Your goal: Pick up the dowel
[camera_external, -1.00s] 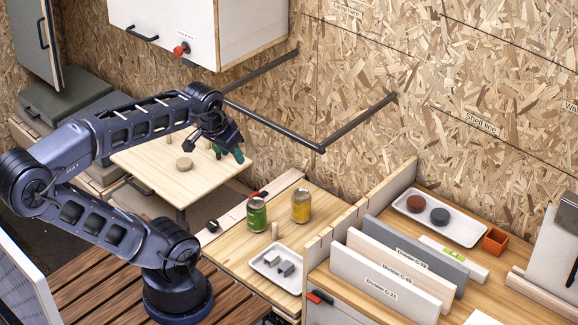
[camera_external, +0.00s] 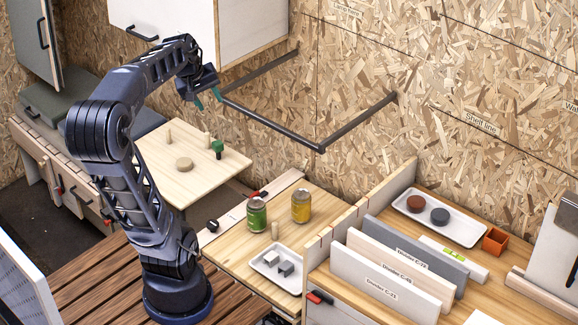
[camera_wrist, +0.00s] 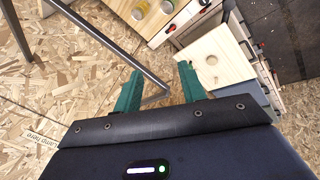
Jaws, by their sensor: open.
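Two thin light wooden pegs that could be the dowel, a left one (camera_external: 168,137) and a right one (camera_external: 207,140), stand on the small pale board (camera_external: 205,184). A third short peg (camera_external: 275,230) stands on the wooden table by the jars. I cannot tell which is the dowel. My gripper (camera_external: 208,99) is open and empty, high above the back of the board and near the wall. In the wrist view my gripper (camera_wrist: 160,78) shows its two green fingers apart with nothing between them. The board (camera_wrist: 222,70) shows beyond the fingers there.
A round wooden disc (camera_external: 184,164) and a green item (camera_external: 217,147) share the board. A dark wall rail (camera_external: 270,125) runs close to my gripper, under a white cabinet (camera_external: 250,35). A green jar (camera_external: 257,214), a yellow jar (camera_external: 301,206) and a white tray (camera_external: 277,266) stand at right.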

